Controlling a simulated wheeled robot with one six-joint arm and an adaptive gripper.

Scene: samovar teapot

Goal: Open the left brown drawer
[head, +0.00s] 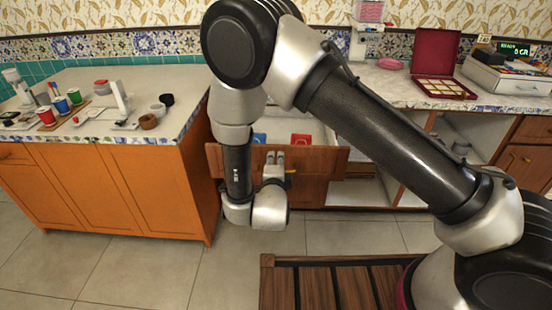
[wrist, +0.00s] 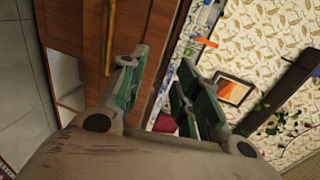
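The left brown drawer (head: 322,164) stands pulled out from under the back counter, with its pale inside showing in the head view. My gripper (head: 274,158) is at the middle of its front, near the top edge. In the wrist view my gripper (wrist: 160,90) has its two fingers apart. One finger lies over the brown drawer front (wrist: 150,45) and the other is past its edge. I cannot tell whether either finger touches the wood. A golden bar handle (wrist: 110,38) runs along the front, outside the fingers. My forearm hides part of the drawer's left side in the head view.
A blue item (head: 260,138) and a red item (head: 301,139) show inside the drawer. An orange cabinet (head: 120,190) stands close on the left. Open shelves (head: 365,190) are to the right. A slatted wooden platform (head: 340,285) lies in front; tiled floor between is clear.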

